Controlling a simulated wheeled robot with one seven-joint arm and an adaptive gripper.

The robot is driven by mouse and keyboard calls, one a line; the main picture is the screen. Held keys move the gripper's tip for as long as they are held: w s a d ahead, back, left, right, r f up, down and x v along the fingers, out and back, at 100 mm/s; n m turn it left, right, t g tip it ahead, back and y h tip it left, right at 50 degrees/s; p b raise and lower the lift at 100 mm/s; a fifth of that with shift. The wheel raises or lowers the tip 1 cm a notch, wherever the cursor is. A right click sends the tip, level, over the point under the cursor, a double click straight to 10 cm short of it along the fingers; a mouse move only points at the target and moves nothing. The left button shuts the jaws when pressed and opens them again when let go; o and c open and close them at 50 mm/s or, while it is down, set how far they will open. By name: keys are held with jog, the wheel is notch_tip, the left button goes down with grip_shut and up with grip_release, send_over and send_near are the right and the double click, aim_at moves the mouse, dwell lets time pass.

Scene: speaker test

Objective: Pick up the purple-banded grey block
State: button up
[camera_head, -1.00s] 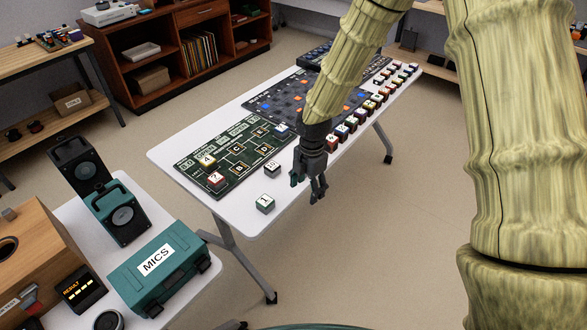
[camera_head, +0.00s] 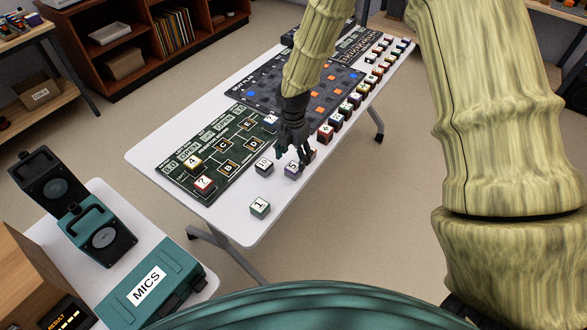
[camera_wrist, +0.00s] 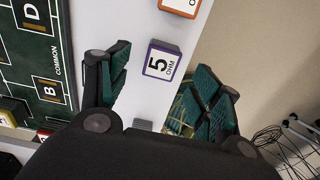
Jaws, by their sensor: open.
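The purple-banded grey block (camera_head: 292,169), with a white top marked 5, sits on the white table near its right edge. In the wrist view the block (camera_wrist: 161,60) shows its top with "5 OHM" and a purple border. My gripper (camera_head: 293,150) is just above and behind it in the head view. In the wrist view my gripper (camera_wrist: 160,85) has its green-padded fingers spread, with the block in the gap between them in the picture. No contact shows, and the exact height above the block cannot be told.
Block 10 (camera_head: 263,167) stands just left, block 1 (camera_head: 260,207) nearer the front. A dark red block (camera_head: 325,133) begins a row along the table's right edge. The green circuit board (camera_head: 222,164) lies left. Table is bare around block 1.

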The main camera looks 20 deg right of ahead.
aim_at(293, 167)
jog(key=shift+s+f, duration=0.15)
jog(key=shift+f, duration=0.35)
jog(key=shift+f+p, duration=0.85)
jog(key=shift+f, duration=1.45)
jog(key=c, duration=1.1)
